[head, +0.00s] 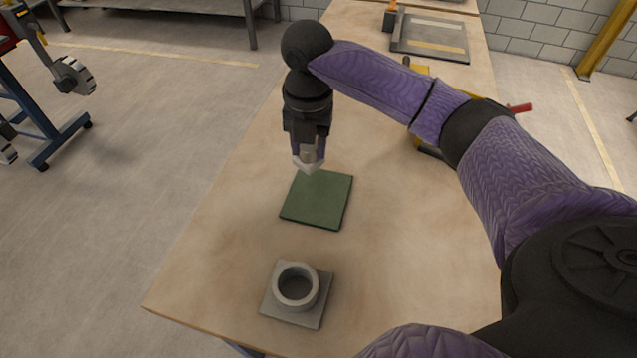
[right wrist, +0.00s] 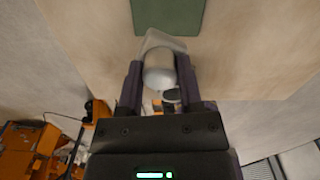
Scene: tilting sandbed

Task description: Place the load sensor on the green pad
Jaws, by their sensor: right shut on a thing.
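The load sensor (head: 309,156) is a small light-grey, metallic rounded body with a pale end. My right gripper (head: 308,150) points down and is shut on it, above the wooden table near the far edge of the green pad. The green pad (head: 317,200) is a flat dark-green square, bare on top. In the right wrist view the load sensor (right wrist: 160,72) sits between the two dark fingers of the right gripper (right wrist: 160,80). The green pad (right wrist: 168,14) shows beyond it at the top. My left gripper is not in view.
A grey square block with a raised ring (head: 297,289) stands on the table nearer to me. A grey tray-like panel (head: 430,38) lies at the far end. A yellow tool with a red end (head: 519,108) is partly hidden behind my arm. Bare table (head: 225,235) lies left of the pad.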

